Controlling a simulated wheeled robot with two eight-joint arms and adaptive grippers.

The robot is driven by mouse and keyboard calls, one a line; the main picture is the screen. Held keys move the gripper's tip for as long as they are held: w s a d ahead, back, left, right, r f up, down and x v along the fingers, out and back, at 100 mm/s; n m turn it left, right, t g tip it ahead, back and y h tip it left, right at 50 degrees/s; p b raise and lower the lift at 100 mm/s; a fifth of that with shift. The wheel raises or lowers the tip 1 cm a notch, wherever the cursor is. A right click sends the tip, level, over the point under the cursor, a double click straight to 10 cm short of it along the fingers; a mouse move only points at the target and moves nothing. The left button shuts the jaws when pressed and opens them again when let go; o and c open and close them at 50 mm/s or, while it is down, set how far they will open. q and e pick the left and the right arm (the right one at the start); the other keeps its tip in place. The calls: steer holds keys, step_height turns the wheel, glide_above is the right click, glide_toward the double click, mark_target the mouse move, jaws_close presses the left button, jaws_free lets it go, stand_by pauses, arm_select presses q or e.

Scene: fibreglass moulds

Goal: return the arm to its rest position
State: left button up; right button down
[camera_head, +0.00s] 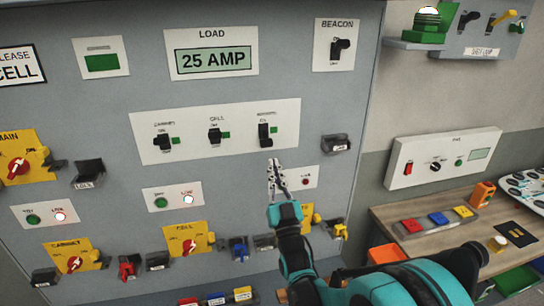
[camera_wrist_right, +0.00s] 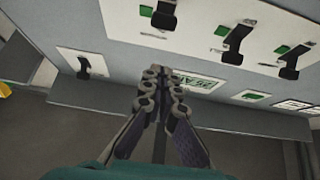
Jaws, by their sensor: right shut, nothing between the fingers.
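My right arm, teal and black, comes in from the lower right in the head view. Its gripper (camera_head: 276,175) is shut and empty, pointing up in front of the grey panel, just below the white plate with three black switches (camera_head: 215,132). In the right wrist view the gripper (camera_wrist_right: 155,78) has its fingers together, with the panel's black switches (camera_wrist_right: 236,38) beyond them. I cannot tell whether it touches the panel. My left gripper is in neither view.
The grey panel (camera_head: 95,130) carries a 25 AMP display (camera_head: 213,61), a beacon switch (camera_head: 340,47), yellow plates with red knobs (camera_head: 18,168) and small black holders (camera_head: 88,172). At right, a wooden bench (camera_head: 440,238) holds coloured blocks and an orange device (camera_head: 482,195).

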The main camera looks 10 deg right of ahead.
steer(key=s+d+f+g+b, duration=0.1)
steer(key=s+f+g+b, duration=0.25)
steer(key=f, duration=0.35)
steer(key=s+d+f+g+b, duration=0.1)
steer(key=s+f+g+b, duration=0.2)
steer(key=f+g, duration=0.35)
steer(key=s+d+f+g+b, duration=0.1)
steer(key=s+f+g+b, duration=0.3)
steer(key=s+f, duration=1.6)
steer(key=s+g, duration=0.1)
steer(key=g, duration=0.3)
steer(key=shift+h, duration=0.4)
